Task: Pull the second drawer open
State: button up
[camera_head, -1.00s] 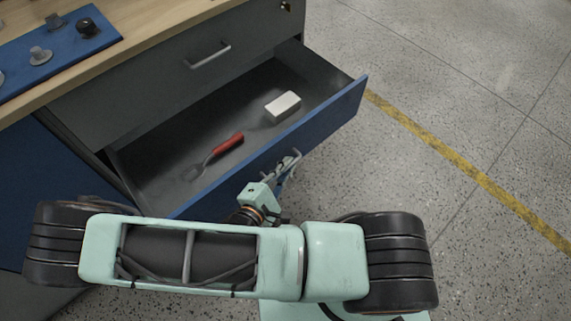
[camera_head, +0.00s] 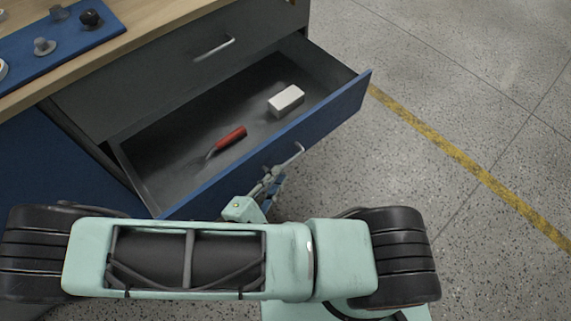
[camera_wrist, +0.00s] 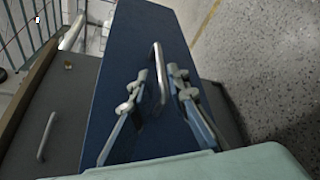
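The second drawer (camera_head: 340,103) has a blue front and stands pulled well out of the cabinet, below a shut grey top drawer. Its silver bar handle (camera_wrist: 159,75) shows in the wrist view between my two spread fingers. My gripper (camera_wrist: 157,72) is open, with a gap on each side of the handle. In the head view my gripper (camera_head: 272,178) is just in front of the drawer front, low and left of the handle's visible end (camera_head: 298,150). My own arm hides part of the drawer front's lower edge.
A red-handled tool (camera_head: 228,138) and a white block (camera_head: 286,99) lie inside the drawer. The top drawer's handle (camera_head: 214,48) is above. A blue mat (camera_head: 60,52) with small parts lies on the wooden top. Speckled floor at right is clear.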

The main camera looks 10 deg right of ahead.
jog(key=v, duration=0.5)
dwell(0.5)
